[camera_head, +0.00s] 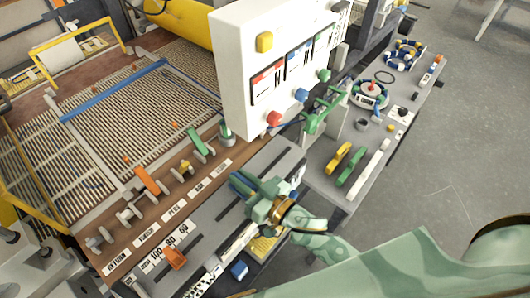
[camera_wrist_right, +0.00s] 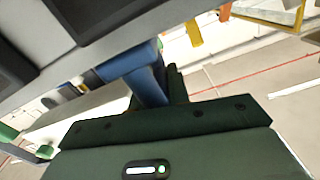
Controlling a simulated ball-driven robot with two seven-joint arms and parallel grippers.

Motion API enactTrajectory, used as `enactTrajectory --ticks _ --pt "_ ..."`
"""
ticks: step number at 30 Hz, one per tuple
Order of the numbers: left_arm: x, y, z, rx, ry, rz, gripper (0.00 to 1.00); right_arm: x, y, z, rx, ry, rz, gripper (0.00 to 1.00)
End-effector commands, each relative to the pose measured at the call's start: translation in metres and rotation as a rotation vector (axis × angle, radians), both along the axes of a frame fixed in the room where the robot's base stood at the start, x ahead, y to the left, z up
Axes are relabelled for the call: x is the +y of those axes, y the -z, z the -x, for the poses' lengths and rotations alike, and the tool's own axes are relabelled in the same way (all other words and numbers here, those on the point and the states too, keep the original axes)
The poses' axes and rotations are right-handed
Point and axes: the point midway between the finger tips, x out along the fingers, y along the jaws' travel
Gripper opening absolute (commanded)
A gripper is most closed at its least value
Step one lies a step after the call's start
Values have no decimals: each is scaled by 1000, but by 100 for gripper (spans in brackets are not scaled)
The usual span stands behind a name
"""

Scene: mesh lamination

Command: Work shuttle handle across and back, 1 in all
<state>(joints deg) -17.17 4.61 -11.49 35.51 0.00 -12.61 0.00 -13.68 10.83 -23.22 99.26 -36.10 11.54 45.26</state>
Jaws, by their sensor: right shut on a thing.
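A blue handle (camera_head: 240,184), which I take to be the shuttle handle, stands at the slotted grey console (camera_head: 200,226) in the head view. My right gripper (camera_head: 257,194) is at this handle and shut on it. In the right wrist view the blue handle (camera_wrist_right: 150,82) runs down to my dark green gripper (camera_wrist_right: 172,108), whose fingers partly hide its lower end. An orange knob (camera_head: 175,258) sits in another slot of the console, to the left and nearer. My left gripper is not in view.
A white control box (camera_head: 282,75) with coloured knobs rises behind my right gripper. Labelled levers, including an orange one (camera_head: 150,181) and a green one (camera_head: 200,141), line the brown ledge. A grey side table (camera_head: 345,190) holds tools at right. Open floor lies beyond.

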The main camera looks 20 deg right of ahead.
Motion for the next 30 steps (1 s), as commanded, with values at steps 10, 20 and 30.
enactTrajectory --ticks 10,20,30 --pt "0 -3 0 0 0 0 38 61 -1 36 1 -1 -8 0" --pt "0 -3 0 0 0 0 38 74 0 44 0 -4 -6 0" --pt "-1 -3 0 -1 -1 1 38 74 0 44 1 -4 -5 38"
